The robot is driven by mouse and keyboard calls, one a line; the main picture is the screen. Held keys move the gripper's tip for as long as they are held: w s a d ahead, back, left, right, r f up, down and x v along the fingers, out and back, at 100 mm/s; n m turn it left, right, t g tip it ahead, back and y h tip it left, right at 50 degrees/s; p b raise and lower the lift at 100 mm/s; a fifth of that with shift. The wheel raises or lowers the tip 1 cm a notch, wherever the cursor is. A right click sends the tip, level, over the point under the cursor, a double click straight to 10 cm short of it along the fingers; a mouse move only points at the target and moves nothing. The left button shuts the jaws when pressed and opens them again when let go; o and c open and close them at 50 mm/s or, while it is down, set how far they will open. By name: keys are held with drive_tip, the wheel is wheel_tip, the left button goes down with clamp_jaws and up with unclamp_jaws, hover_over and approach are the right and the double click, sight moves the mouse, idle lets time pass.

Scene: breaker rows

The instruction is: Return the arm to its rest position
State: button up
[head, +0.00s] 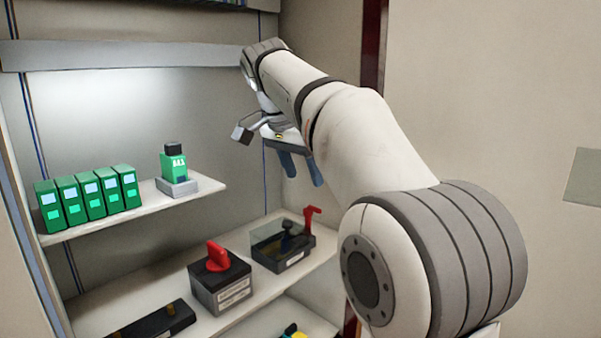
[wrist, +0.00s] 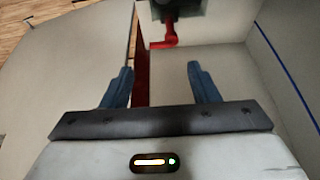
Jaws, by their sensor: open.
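My gripper (head: 301,168) is open and empty, with two blue fingers pointing down. In the head view it hangs in the air at the right side of the cabinet, above the lower shelf and to the right of the upper shelf. In the wrist view the fingers of my gripper (wrist: 160,85) stand well apart with nothing between them. My arm reaches from the lower right up into the cabinet and hides part of its right side.
Several green breakers (head: 88,197) and a green device on a grey base (head: 178,187) stand on the upper shelf (head: 212,187). The lower shelf holds a box with a red knob (head: 217,256) and a dark box with a red lever (head: 312,215). The lever also shows in the wrist view (wrist: 168,38).

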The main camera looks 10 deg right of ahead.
drive_tip(key=s+d+f+n+y+b, duration=0.1)
drive_tip(key=s+f+n, duration=0.4)
drive_tip(key=s+f, duration=0.5)
drive_tip(key=shift+d+f+n+y+b, duration=0.3)
drive_tip(key=shift+d+f+b, duration=0.25)
drive_tip(key=shift+d+f, duration=0.1)
drive_tip(key=s+f+n, duration=0.1)
drive_tip(key=s+f, duration=0.4)
drive_tip(key=f, duration=0.1)
drive_tip(key=s+f+n+y+b, duration=0.1)
drive_tip(key=s+f+n, duration=0.1)
drive_tip(key=s+f, duration=0.3)
drive_tip(key=s+f+n+y+b, duration=0.1)
drive_tip(key=s+f+n, duration=0.1)
drive_tip(key=s+f, duration=0.3)
wheel_tip(320, 180, down, 3)
drive_tip(key=shift+d+t, duration=0.1)
drive_tip(key=shift+t, duration=0.3)
drive_tip(key=shift+c, duration=0.4)
